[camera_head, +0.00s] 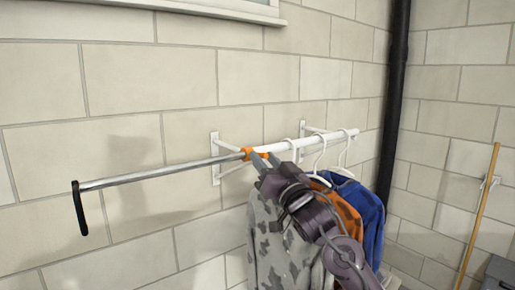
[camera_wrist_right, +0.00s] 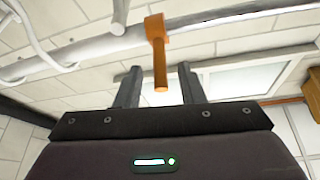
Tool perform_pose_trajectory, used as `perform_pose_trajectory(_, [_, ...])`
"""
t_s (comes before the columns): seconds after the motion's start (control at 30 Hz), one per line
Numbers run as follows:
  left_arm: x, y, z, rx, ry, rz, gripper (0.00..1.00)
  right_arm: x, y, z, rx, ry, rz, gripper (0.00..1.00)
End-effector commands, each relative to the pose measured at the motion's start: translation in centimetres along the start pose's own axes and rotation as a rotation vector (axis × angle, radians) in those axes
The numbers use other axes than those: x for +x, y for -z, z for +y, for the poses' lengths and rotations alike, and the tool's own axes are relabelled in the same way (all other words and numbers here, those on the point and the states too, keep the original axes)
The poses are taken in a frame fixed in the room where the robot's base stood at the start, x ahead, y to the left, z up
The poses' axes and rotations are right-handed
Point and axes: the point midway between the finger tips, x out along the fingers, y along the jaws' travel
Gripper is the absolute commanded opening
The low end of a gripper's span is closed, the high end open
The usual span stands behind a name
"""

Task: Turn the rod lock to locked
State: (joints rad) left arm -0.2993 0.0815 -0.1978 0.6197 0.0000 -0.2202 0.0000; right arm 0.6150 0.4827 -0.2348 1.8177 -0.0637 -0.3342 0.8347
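The orange rod lock (camera_head: 248,153) sits where the thin metal rod (camera_head: 160,173) enters the thicker white tube (camera_head: 312,140). In the right wrist view, its orange collar and lever (camera_wrist_right: 158,50) show, with the lever pointing down toward my gripper. My right gripper (camera_head: 263,160) is at the lock in the head view. In the right wrist view, its two fingers (camera_wrist_right: 158,74) stand apart, one on each side of the lever, with visible gaps. My left gripper is not in view.
White brackets (camera_head: 215,158) hold the tube to the block wall. Clothes on hangers, including a blue jacket (camera_head: 372,210), hang close beside my right arm. A black pipe (camera_head: 394,90) and a wooden pole (camera_head: 478,220) stand right.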

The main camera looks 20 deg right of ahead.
Motion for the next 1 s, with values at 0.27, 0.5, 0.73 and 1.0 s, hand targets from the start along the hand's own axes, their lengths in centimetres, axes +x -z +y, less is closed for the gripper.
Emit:
perform_pose_trajectory(0.27, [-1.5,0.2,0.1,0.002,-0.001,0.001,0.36,3.6,0.1,0.0,0.000,-0.001,0.000,0.35])
perform_pose_trajectory(0.5, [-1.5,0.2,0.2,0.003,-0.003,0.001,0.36,4.0,-0.1,0.0,-0.001,-0.001,-0.001,0.35])
perform_pose_trajectory(0.73, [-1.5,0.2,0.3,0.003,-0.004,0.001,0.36,4.0,-0.1,0.0,-0.001,-0.001,-0.001,0.18])
perform_pose_trajectory(1.0, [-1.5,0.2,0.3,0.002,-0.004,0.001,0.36,4.0,-0.1,0.0,-0.001,-0.001,-0.001,0.00])
